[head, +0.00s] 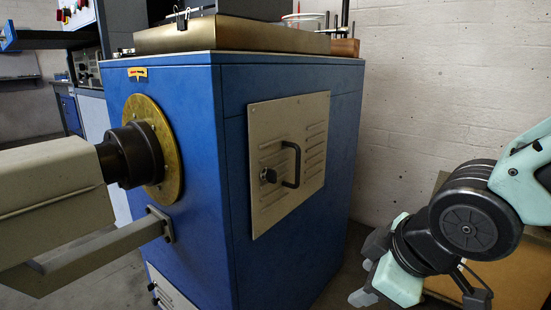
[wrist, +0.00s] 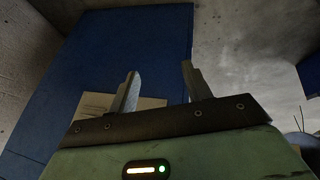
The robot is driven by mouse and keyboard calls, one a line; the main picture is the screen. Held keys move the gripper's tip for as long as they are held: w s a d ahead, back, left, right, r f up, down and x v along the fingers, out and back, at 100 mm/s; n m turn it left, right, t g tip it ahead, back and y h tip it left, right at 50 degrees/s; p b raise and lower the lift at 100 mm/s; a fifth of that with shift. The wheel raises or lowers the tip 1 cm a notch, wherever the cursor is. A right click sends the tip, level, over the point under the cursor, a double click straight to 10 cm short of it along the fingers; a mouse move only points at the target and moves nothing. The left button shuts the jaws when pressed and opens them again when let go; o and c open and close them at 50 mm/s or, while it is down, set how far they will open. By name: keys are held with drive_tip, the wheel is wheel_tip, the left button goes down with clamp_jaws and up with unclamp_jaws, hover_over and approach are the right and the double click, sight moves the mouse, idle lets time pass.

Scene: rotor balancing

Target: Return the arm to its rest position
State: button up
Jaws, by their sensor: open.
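My gripper (head: 364,281) is at the lower right of the head view, below the black and mint-green wrist of my arm. It hangs in front of the wall side, to the right of the blue machine cabinet (head: 285,200), apart from it. In the wrist view, the two fingers of my gripper (wrist: 159,88) stand apart with nothing between them. Behind them the blue cabinet (wrist: 110,50) shows with a pale panel low on it.
The cabinet's side has a beige vented panel (head: 310,125) with a black handle. A brass disc (head: 165,180) with a black coupling joins a beige beam (head: 50,190) at the left. A tan board (head: 515,275) stands behind my arm. The pale wall (head: 450,80) is bare.

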drive_tip(key=s+r+m+g+h+p, duration=0.25)
drive_tip(key=s+m+g, duration=0.2)
drive_tip(key=s, duration=0.85)
wheel_tip(320, 180, up, 36)
drive_tip(key=p, duration=3.8)
drive_tip(key=shift+w+r+g, duration=0.25)
drive_tip(key=shift+w+g, duration=0.1)
drive_tip(key=shift+w, duration=0.05)
